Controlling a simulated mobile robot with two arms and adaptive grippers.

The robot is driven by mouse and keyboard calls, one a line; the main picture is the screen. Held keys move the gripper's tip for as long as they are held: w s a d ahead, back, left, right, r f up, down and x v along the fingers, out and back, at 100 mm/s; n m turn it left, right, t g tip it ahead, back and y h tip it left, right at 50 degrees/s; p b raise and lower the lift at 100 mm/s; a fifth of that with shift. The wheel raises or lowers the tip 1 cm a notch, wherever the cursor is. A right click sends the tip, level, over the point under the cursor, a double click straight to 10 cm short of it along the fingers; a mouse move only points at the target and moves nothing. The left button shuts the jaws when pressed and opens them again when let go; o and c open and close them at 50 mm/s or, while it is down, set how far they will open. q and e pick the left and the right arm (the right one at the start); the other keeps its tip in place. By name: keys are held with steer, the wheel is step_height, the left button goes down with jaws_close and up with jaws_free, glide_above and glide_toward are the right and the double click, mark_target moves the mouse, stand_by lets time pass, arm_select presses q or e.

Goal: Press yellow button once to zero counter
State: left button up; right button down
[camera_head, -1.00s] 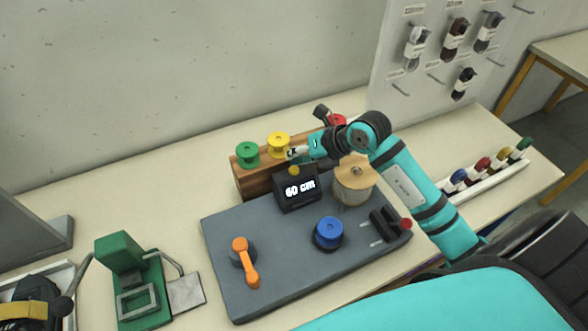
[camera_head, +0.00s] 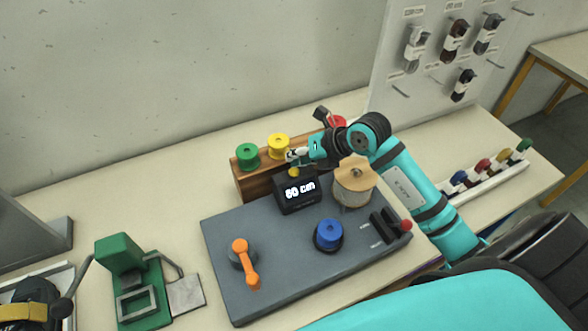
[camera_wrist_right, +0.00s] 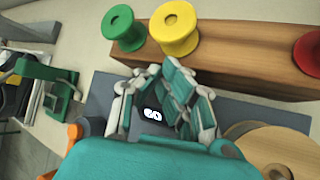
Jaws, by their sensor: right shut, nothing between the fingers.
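The black counter box (camera_head: 298,192) stands on the grey board and its display reads "60 cm". The yellow button (camera_head: 293,172) is on top of the box at its back left. My right gripper (camera_head: 292,157) is shut and empty, with its fingertips just above the button. I cannot tell whether they touch it. In the right wrist view the shut fingers (camera_wrist_right: 160,90) hide the button, and part of the lit display (camera_wrist_right: 152,114) shows between them. My left gripper is not in view.
A wooden rack with green (camera_head: 247,155), yellow (camera_head: 278,144) and red spools stands close behind the box. A tan spool (camera_head: 354,184) is at its right.

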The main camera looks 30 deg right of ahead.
mark_target(296, 168)
steer(key=shift+f, duration=0.1)
steer(key=shift+f+b, duration=0.3)
steer(key=shift+f+b, duration=0.4)
steer(key=shift+f, duration=0.1)
stand_by(0.6)
steer(key=shift+r, duration=0.15)
steer(key=shift+r+p, duration=0.75)
steer(key=shift+r, duration=0.1)
step_height(296, 168, up, 5)
steer(key=p, duration=0.4)
stand_by(0.4)
